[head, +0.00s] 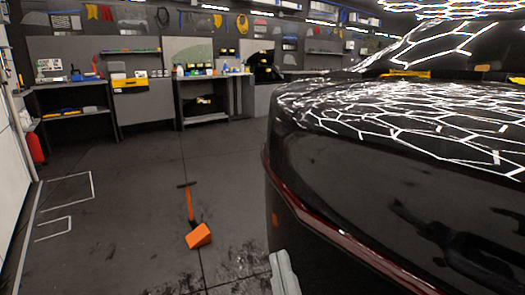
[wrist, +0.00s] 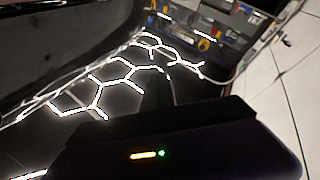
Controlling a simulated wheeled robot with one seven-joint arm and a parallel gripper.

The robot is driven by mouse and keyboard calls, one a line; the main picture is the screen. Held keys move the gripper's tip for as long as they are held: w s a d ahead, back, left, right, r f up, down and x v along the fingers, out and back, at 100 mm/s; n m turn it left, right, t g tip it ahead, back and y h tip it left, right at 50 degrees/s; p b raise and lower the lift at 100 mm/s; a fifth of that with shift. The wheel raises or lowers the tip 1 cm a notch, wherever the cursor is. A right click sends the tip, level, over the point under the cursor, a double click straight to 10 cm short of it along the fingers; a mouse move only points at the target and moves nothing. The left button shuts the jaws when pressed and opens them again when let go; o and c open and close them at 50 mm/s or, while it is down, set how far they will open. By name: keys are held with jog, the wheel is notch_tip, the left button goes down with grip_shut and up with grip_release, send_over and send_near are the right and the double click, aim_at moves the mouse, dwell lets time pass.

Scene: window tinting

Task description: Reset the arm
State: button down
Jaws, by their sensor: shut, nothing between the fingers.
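My gripper (wrist: 157,90) shows in the wrist view as a dark body with a small yellow and green light along the bottom. Its dark fingers point away from the camera, shut and empty. They are hard to make out against the dark, glossy background with bright hexagon reflections. In the head view the gripper itself is not visible. A pale grey piece at the bottom edge seems to be part of my arm. A dark arm-like reflection shows on the car's side.
A glossy black car (head: 350,165) fills the right side, close to me. An orange wedge with a handle (head: 199,236) lies on the floor ahead. Workbenches (head: 75,85) line the back wall. A red extinguisher (head: 36,148) stands at left. The left-centre floor is mostly clear.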

jog(key=s+d+f+m+g+h, duration=0.1)
jog(key=s+d+f+m+g, duration=0.15)
jog(key=s+d+f, duration=0.5)
jog(key=s+d+f+m+g+h, duration=0.2)
jog(key=s+d+f+m, duration=0.15)
jog(key=s+f, duration=0.65)
jog(key=s+d+f+m+g+h, duration=0.15)
jog(key=s+d+f, duration=0.4)
jog(key=s, duration=0.65)
notch_tip(320, 180, up, 32)
jog(key=p, duration=3.2)
jog(key=shift+d+r+g+y, duration=0.15)
jog(key=shift+d+g+y, duration=0.2)
jog(key=shift+g, duration=0.05)
